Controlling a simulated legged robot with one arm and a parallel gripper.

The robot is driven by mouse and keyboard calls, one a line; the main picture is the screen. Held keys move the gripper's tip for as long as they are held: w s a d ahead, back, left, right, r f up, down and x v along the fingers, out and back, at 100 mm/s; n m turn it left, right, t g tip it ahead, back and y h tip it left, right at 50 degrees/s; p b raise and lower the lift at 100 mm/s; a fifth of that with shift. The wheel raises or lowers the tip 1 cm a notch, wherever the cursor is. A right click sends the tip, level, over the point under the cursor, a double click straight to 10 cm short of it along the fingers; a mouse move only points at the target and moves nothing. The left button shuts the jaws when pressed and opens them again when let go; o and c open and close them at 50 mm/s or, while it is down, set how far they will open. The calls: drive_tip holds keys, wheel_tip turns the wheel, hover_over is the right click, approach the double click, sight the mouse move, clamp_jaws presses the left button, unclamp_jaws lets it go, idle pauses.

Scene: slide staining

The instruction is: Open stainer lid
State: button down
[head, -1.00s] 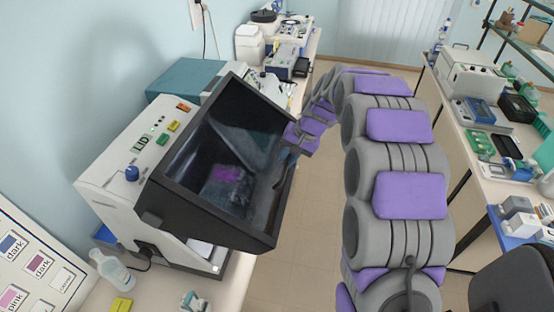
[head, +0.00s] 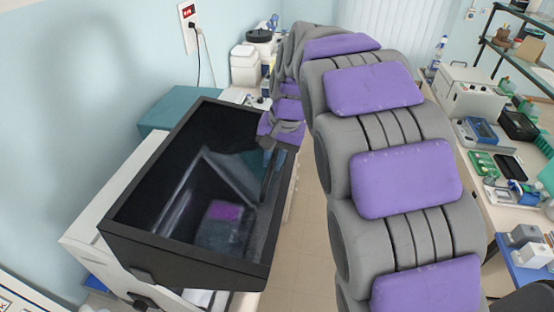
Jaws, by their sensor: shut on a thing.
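The stainer (head: 100,235) is a white benchtop machine on the left counter, seen from above. Its lid (head: 165,190) is a large dark glossy panel with a black frame. The lid is tilted up and open, and it hides most of the machine, including the control panel. My arm curves in from the right, and its end with my gripper (head: 270,141) is at the lid's far right edge. The gripper is shut on the lid's edge; its fingertips are small and partly hidden. A purple reflection of my arm shows in the lid.
A teal box (head: 160,118) stands close behind the lid. White containers (head: 244,64) stand farther back by the wall. A right-hand bench (head: 475,165) carries several instruments. Clear floor (head: 312,225) runs between the benches, partly covered by my arm.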

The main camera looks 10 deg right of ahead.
idle(0.3)
drive_tip(key=c, duration=1.2)
unclamp_jaws()
drive_tip(key=shift+w+a, duration=0.1)
drive_tip(key=shift+w, duration=0.05)
drive_tip(key=shift+p+v, duration=1.15)
drive_tip(key=shift+v, duration=7.5)
drive_tip(key=s+d+f+n+g+h, duration=0.1)
drive_tip(key=s+f, duration=0.6)
drive_tip(key=s, duration=0.4)
drive_tip(key=s+d+f+n+g, duration=0.1)
drive_tip(key=s+f+n, duration=0.1)
drive_tip(key=s+f, duration=0.7)
drive_tip(key=s+d+f+n+g+h, duration=0.1)
drive_tip(key=s+f, duration=0.5)
drive_tip(key=s, duration=0.6)
drive_tip(key=f+b, duration=2.6)
drive_tip(key=shift+s+d+f, duration=0.15)
drive_tip(key=shift+s+f, duration=0.1)
drive_tip(key=shift+s, duration=0.15)
